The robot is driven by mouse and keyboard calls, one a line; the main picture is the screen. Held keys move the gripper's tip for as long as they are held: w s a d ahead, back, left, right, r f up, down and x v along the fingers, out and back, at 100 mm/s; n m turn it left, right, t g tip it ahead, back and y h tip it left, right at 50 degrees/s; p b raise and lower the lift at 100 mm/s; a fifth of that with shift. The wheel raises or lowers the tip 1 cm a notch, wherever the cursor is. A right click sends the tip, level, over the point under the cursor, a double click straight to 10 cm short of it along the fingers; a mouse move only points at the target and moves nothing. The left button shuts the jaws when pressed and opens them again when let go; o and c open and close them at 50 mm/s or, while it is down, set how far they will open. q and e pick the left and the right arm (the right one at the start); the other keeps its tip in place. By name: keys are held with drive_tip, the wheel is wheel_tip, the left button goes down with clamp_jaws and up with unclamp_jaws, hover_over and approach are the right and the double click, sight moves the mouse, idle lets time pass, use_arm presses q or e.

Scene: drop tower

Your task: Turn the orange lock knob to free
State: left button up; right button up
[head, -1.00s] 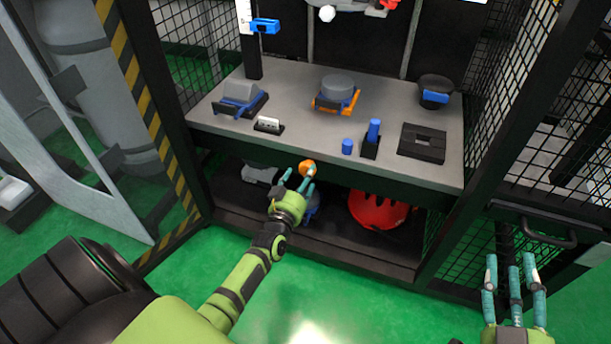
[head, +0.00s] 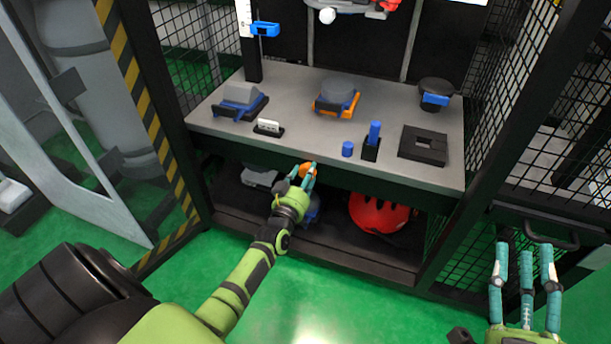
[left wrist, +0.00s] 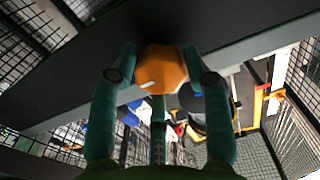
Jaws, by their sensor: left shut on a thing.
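The orange lock knob (head: 308,170) sits on the front edge of the bench, below the grey worktop. In the left wrist view the knob (left wrist: 161,70) is a faceted orange piece with a small white mark at its lower left. My left gripper (head: 303,178) is at the knob, with its teal fingers (left wrist: 160,75) on either side of it, shut on it. My right gripper (head: 526,260) is open and empty at the lower right, in front of the cage, away from the bench.
The grey worktop (head: 300,100) holds an orange-based fixture (head: 337,97), a blue-based block (head: 240,100), a blue peg (head: 373,136) and a black square plate (head: 423,145). A red helmet (head: 378,213) lies on the lower shelf. Mesh walls flank the bench.

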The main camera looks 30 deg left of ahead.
use_arm(q)
drive_tip(key=shift+f, duration=0.15)
use_arm(e)
drive_tip(key=shift+f, duration=0.1)
wheel_tip(320, 180, down, 6)
drive_tip(key=w+d+r+g+h+p, duration=0.1)
drive_tip(key=w+g+h, duration=0.1)
drive_tip(key=g, duration=0.1)
use_arm(q)
drive_tip(key=shift+d+f+n+b, duration=0.1)
drive_tip(key=shift+d+n+b, duration=0.1)
drive_tip(key=shift+n, duration=2.8)
drive_tip(key=shift+d+r+n+b, duration=0.1)
drive_tip(key=shift+n+b, duration=0.15)
drive_tip(key=shift+n, duration=2.75)
drive_tip(key=shift+d+f+n+b, duration=0.1)
drive_tip(key=shift+n+b, duration=0.1)
drive_tip(key=shift+n, duration=2.8)
use_arm(e)
wheel_tip(320, 180, up, 7)
drive_tip(key=s+a+t+y, duration=0.1)
drive_tip(key=s+t+y, duration=0.1)
drive_tip(key=t, duration=0.1)
drive_tip(key=shift+s+a+f+t+y, duration=0.15)
drive_tip(key=shift+s+a+t+y, duration=0.05)
drive_tip(key=shift+s+t+y, duration=0.2)
